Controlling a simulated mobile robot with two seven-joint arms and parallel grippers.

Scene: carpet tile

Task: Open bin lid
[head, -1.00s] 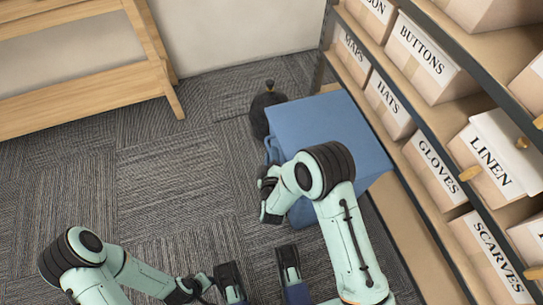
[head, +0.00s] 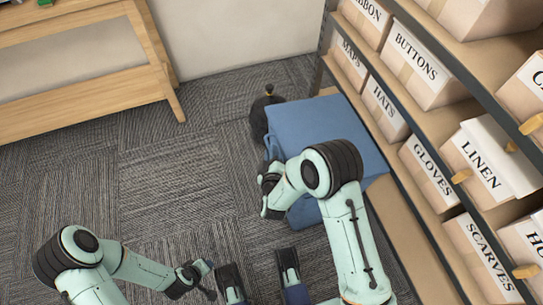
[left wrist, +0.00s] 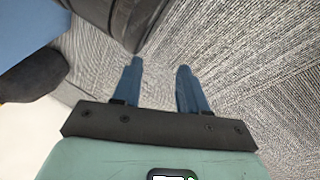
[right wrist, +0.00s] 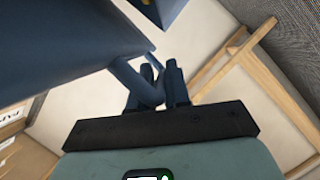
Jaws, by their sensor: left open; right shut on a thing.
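The blue bin (head: 305,212) stands on the carpet against the shelf, with its flat blue lid (head: 320,122) on top. My right arm hides part of both. My right gripper (head: 268,190) is at the bin's left side. In the right wrist view my right gripper (right wrist: 155,80) is shut on a blue bar-like handle (right wrist: 138,84) joined to a blue panel. I cannot tell whether the lid is raised. My left gripper (head: 205,270) is low at the front, apart from the bin. In the left wrist view its fingers (left wrist: 158,80) are open and empty.
A shelf (head: 395,195) with labelled boxes, such as the buttons box (head: 425,65), runs along the right. A black tied bag (head: 262,118) sits behind the bin's left side. A wooden bench (head: 90,88) stands at the back left. The carpet (head: 170,190) between is clear.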

